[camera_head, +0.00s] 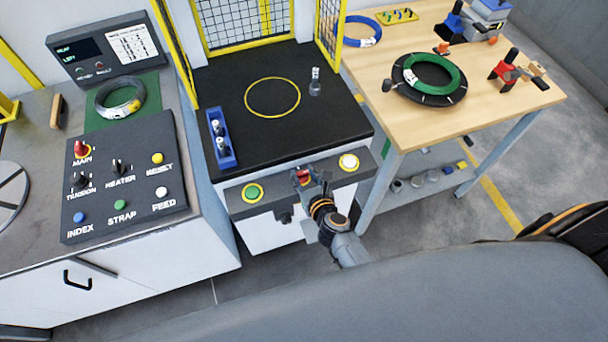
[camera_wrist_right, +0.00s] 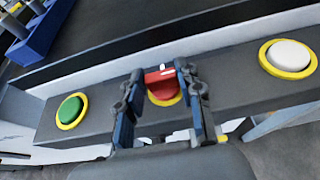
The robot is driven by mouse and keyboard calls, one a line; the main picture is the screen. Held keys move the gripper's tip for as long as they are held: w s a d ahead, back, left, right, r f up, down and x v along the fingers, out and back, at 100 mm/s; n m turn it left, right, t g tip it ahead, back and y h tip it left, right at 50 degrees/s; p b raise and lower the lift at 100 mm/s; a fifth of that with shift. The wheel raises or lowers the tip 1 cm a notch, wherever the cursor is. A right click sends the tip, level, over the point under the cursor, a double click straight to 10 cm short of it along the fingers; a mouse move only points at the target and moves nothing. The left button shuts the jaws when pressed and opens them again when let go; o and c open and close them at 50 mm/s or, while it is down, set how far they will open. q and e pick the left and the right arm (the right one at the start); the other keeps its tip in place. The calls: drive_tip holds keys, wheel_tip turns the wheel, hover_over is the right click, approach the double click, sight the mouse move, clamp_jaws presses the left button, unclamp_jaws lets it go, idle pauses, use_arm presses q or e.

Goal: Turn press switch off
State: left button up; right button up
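The press switch (camera_wrist_right: 162,86) is a red rotary knob on a yellow ring, set in the grey front panel of the press between a green button and a white button. It also shows in the head view (camera_head: 303,176), partly covered by my gripper. A small white mark shows at the knob's top in the wrist view. My right gripper (camera_wrist_right: 162,76) has one finger on each side of the knob, with visible gaps, so it is open around it. It also shows in the head view (camera_head: 305,184). My left gripper is not in view.
The green button (camera_head: 253,192) and white button (camera_head: 348,162) flank the switch on the panel (camera_head: 272,192). A black press bed (camera_head: 240,95) with a blue holder (camera_head: 221,140) lies behind. A control console (camera_head: 125,180) is left, a wooden table (camera_head: 420,120) right.

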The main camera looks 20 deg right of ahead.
drive_tip(key=shift+c, duration=1.1)
